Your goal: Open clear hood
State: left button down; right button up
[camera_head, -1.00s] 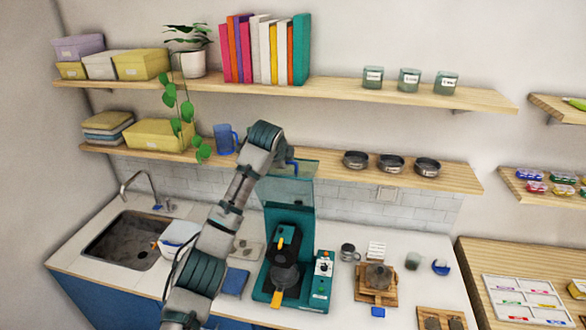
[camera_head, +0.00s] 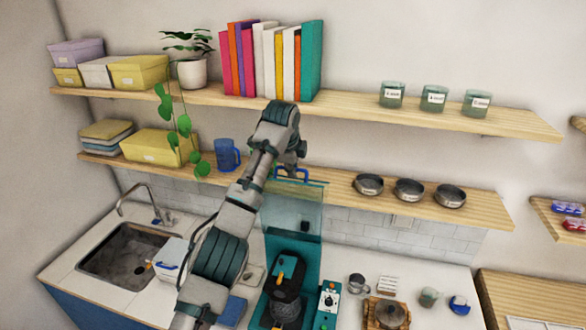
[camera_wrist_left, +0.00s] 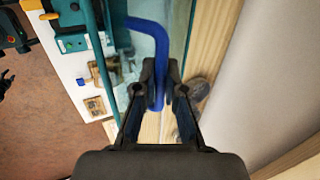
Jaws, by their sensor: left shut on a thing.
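The clear hood (camera_head: 297,212) is a see-through teal pane that stands roughly upright over the teal machine (camera_head: 327,308), raised off its body. A blue handle (camera_head: 292,173) is at its upper edge. My left gripper (camera_head: 297,160) is at this handle, partly hidden by its own wrist in the head view. In the left wrist view, the fingers (camera_wrist_left: 161,75) are shut on the blue handle (camera_wrist_left: 142,24), with the pane beside it.
The lower shelf (camera_head: 335,190) with dark bowls (camera_head: 409,190) is close behind the raised hood. A blue mug (camera_head: 227,154) stands on it to the left. The upper shelf (camera_head: 350,108) is above my left arm. A sink (camera_head: 125,258) is left.

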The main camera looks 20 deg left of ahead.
pick_arm(q)
jog(key=shift+f, duration=0.4)
jog(key=c, duration=1.2)
grip_release()
jog(key=shift+w, duration=0.3)
pick_arm(e)
jog(key=shift+w+d, duration=0.2)
jog(key=shift+d, duration=0.2)
pick_arm(q)
jog(key=shift+r, duration=0.1)
pick_arm(e)
jog(key=shift+w, duration=0.1)
pick_arm(q)
jog(key=v, duration=0.7)
jog(key=shift+r, duration=0.2)
pick_arm(e)
jog(key=shift+a, duration=0.1)
pick_arm(q)
jog(key=shift+w+f, duration=0.1)
jog(key=shift+w, duration=0.05)
